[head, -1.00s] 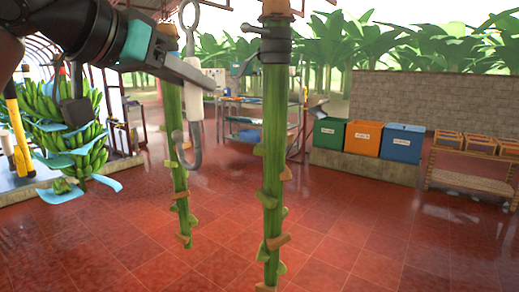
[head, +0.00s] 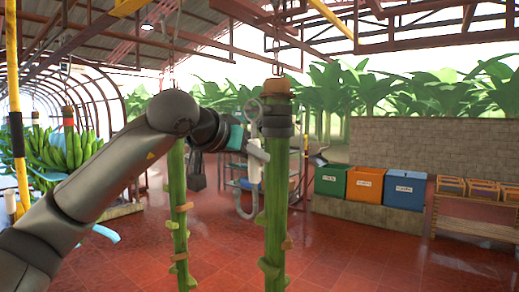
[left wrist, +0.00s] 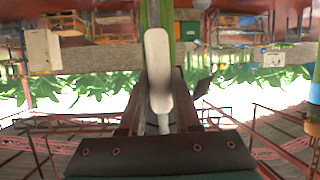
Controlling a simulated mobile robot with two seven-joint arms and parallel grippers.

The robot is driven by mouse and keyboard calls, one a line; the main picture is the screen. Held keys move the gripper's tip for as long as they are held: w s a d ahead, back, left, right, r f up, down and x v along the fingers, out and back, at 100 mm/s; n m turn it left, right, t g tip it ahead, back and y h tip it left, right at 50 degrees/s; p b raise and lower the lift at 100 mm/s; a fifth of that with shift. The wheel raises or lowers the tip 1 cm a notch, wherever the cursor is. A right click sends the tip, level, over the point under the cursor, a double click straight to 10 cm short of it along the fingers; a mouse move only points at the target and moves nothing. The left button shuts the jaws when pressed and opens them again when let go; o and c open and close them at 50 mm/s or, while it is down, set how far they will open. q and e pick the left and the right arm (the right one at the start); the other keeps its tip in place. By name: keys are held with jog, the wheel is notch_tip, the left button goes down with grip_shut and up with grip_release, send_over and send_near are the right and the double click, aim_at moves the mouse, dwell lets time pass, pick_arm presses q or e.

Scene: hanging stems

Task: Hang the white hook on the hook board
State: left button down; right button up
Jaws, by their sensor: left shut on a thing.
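The white hook (head: 254,174) is in my left gripper (head: 257,150), in the middle of the head view. It hangs roughly upright, with a ring at its top and a curved end at the bottom. In the left wrist view the hook's pale shank (left wrist: 158,75) stands between the two fingers (left wrist: 158,112), which are shut on it. The hook is close beside the nearer green stem in the head view; I cannot tell whether they touch. I cannot make out the hook board for certain. My right gripper is not in view.
A nearer green stem (head: 276,215) and another stem (head: 176,220) hang from above. A rack stands behind them. Coloured bins (head: 366,184) and a wooden shelf (head: 470,208) line the right. A banana bunch (head: 62,150) hangs at left. The red floor at right is clear.

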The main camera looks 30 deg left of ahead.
pick_arm(q)
jog(key=shift+w, duration=1.25)
jog(key=shift+f, duration=0.15)
jog(key=shift+f, duration=0.15)
jog(key=c, duration=0.6)
grip_release()
